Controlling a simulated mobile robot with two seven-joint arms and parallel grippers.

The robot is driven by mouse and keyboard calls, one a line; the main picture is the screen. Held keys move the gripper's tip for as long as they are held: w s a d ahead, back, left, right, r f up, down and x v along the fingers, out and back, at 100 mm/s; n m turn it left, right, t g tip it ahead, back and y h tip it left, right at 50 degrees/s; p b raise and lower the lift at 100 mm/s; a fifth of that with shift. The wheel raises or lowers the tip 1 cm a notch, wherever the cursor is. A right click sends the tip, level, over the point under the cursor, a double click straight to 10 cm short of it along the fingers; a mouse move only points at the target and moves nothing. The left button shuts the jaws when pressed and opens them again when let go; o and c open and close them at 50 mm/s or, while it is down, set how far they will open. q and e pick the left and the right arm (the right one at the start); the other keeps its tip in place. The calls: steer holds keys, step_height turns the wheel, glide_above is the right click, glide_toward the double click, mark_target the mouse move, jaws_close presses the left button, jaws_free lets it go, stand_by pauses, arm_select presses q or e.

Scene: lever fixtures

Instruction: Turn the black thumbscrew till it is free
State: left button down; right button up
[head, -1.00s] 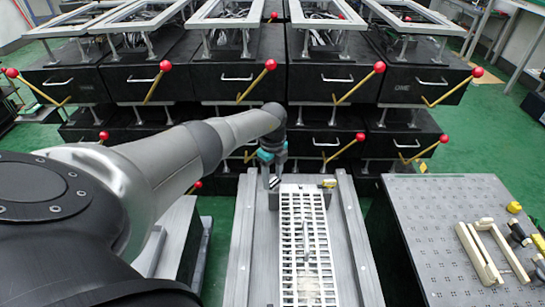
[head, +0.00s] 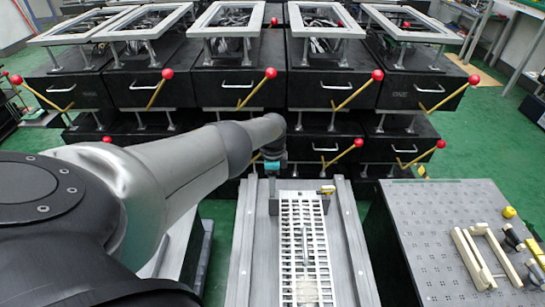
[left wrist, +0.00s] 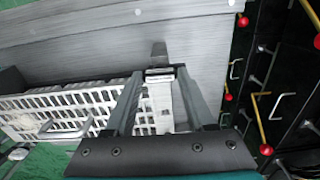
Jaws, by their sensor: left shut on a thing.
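My left gripper (head: 272,184) is over the far left end of the grey metal fixture (head: 243,250), pointing down. In the left wrist view the two fingers (left wrist: 160,73) come together at their tips on a small dark piece (left wrist: 158,50), which looks like the black thumbscrew. The tips hide most of it, so its thread and how far it sits in are not visible. In the head view the thumbscrew cannot be made out behind the gripper. A white slotted rack (head: 305,245) lies along the fixture, just right of the gripper. My right gripper is not in view.
Black boxes with red-knobbed brass levers (head: 270,73) stand close behind the fixture. A yellow piece (head: 327,189) sits at the rack's far right corner. A perforated grey table (head: 420,230) with cream bars (head: 480,255) stands to the right.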

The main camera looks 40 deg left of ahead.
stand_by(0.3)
arm_select(q)
steer(key=shift+c, duration=1.2)
jaws_free()
